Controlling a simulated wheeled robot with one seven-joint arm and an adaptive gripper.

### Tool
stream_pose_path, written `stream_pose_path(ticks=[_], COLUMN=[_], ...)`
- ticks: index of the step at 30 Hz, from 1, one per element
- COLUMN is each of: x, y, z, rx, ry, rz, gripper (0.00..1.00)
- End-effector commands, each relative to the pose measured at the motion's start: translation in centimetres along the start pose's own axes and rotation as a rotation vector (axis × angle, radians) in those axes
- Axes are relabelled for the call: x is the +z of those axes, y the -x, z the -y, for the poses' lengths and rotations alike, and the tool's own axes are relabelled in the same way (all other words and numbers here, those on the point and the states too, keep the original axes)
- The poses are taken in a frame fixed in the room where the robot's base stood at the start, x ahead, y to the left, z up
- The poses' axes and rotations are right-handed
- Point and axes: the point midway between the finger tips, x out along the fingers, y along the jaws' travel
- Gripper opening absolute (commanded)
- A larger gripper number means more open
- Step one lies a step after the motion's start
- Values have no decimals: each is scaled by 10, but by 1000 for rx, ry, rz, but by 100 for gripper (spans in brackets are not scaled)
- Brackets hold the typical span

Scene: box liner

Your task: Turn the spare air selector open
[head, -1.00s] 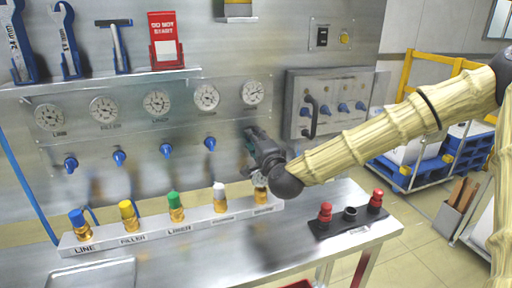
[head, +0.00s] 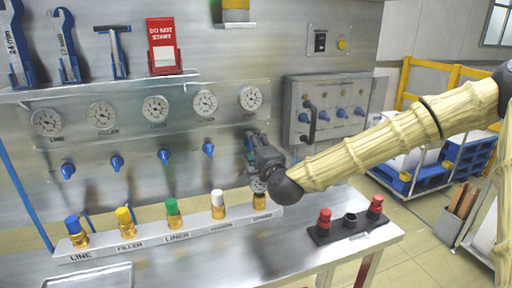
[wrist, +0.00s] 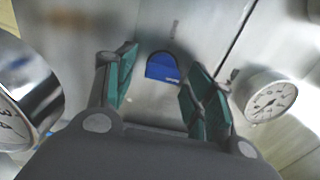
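My gripper (head: 251,140) is at the right end of the row of blue selectors on the steel panel, below the rightmost gauge (head: 251,98). It hides the selector there, which I take to be the spare one, in the head view. In the wrist view a blue selector knob (wrist: 162,68) shows ahead, between and beyond the green-padded fingers. The fingers (wrist: 157,88) are spread apart with nothing between the pads. The knob appears clear of both pads; the exact gap in depth is hard to tell.
Other blue selectors (head: 116,163) line the panel to the left. Below stands a labelled rail (head: 150,239) with coloured-cap fittings. A grey box (head: 330,108) with a black handle is right of my gripper. In the wrist view, gauges flank the fingers at left (wrist: 22,95) and right (wrist: 268,98).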

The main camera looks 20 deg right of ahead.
Motion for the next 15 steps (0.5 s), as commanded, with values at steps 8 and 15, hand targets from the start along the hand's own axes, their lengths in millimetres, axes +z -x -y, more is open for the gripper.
stream_pose_path(ticks=[8,15], x=[1,1], y=[3,33], z=[0,0], rx=[0,0], ry=[0,-1], rz=[2,3], gripper=[53,53])
